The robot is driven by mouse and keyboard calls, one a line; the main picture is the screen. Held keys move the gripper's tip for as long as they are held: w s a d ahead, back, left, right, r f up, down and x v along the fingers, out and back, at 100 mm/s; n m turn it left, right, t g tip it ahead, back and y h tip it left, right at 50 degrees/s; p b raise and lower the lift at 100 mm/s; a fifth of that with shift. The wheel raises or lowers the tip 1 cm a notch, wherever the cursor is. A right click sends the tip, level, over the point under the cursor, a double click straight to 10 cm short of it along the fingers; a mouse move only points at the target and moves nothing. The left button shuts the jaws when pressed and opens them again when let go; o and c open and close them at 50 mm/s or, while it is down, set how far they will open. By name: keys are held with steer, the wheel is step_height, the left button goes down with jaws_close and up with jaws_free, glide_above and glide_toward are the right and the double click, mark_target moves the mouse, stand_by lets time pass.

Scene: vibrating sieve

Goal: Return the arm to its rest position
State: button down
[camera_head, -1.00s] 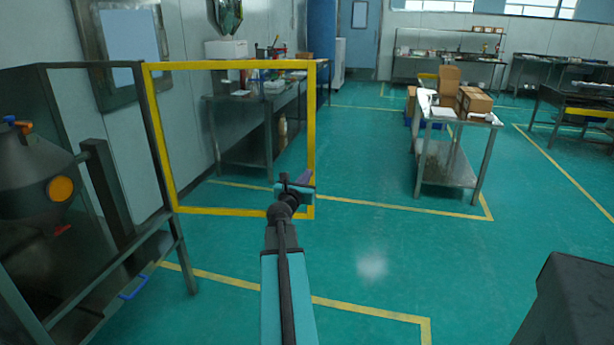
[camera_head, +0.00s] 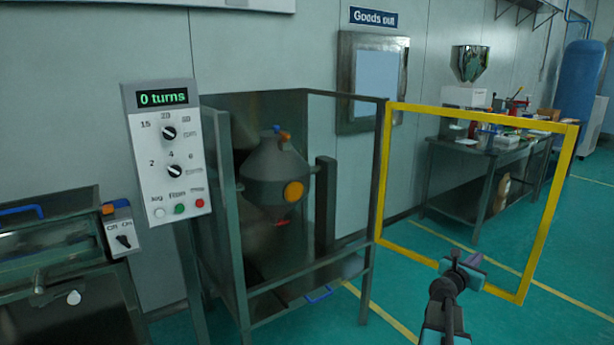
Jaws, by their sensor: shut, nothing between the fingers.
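My gripper (camera_head: 466,265) is at the lower right of the head view, at the end of my teal and dark arm. It is shut and holds nothing. It shows in front of the lower part of a yellow-framed gate (camera_head: 547,208), which stands open to the right of a dark metal enclosure. I cannot tell the exact gap between gripper and gate. Most of my arm is below the picture's edge.
The enclosure (camera_head: 377,190) holds a grey double-cone vessel (camera_head: 270,172). A control panel (camera_head: 165,150) reading "0 turns" stands to its left. A machine with a switch box (camera_head: 122,235) is at far left. A cluttered bench (camera_head: 455,160) stands behind the gate. Green floor is clear at lower right.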

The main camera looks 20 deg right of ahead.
steer(key=w+a+f+n+t+y+p, duration=0.1)
steer(key=w+a+f+y, duration=0.1)
steer(key=w+a+f, duration=0.5)
steer(key=w+a+f+n+t+y, duration=0.15)
steer(key=w+a+f, duration=0.25)
steer(key=a+f, duration=0.6)
steer(key=s+a+f+m+g+y+p, duration=0.1)
steer(key=a+f+m+y, duration=0.1)
steer(key=a+f, duration=0.7)
steer(key=s+a+f+m+g+y, duration=0.2)
steer(key=a+f, duration=0.4)
steer(key=a, duration=0.4)
steer(key=s+a+f+m+g+y+p, duration=0.1)
steer(key=s+a+f+m+g+y, duration=0.55)
steer(key=s+a+f, duration=1)
steer(key=s+a+m+g+y, duration=0.2)
steer(key=s+a+m+g, duration=0.2)
steer(key=s+a+m, duration=0.9)
steer(key=s+m, duration=0.1)
steer(key=s, duration=0.2)
steer(key=shift+a+r, duration=0.2)
steer(key=shift+r, duration=0.15)
